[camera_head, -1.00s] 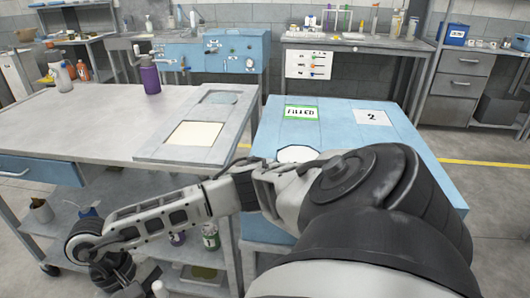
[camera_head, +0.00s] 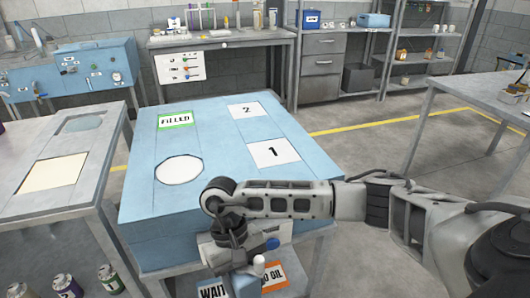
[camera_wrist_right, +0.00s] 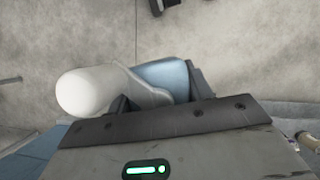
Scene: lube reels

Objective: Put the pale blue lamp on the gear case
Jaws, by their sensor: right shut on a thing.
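My right gripper (camera_wrist_right: 160,98) is shut on the lamp. In the right wrist view the lamp shows a rounded white end (camera_wrist_right: 88,92) and a pale blue part (camera_wrist_right: 163,76) between the dark fingers. In the head view my right gripper (camera_head: 250,254) hangs low by the front side of a large blue block, with small blue and white bits of the lamp (camera_head: 272,243) beside it. I take the blue block (camera_head: 215,140) to be the gear case, but no label confirms it. My left gripper is out of view.
The block's top has a FILLED sign (camera_head: 176,121), a white octagon (camera_head: 179,170) and panels 2 (camera_head: 247,110) and 1 (camera_head: 273,153). A grey table (camera_head: 22,150) stands left. Orange and white labels (camera_head: 273,275) sit below the gripper. Open floor lies to the right.

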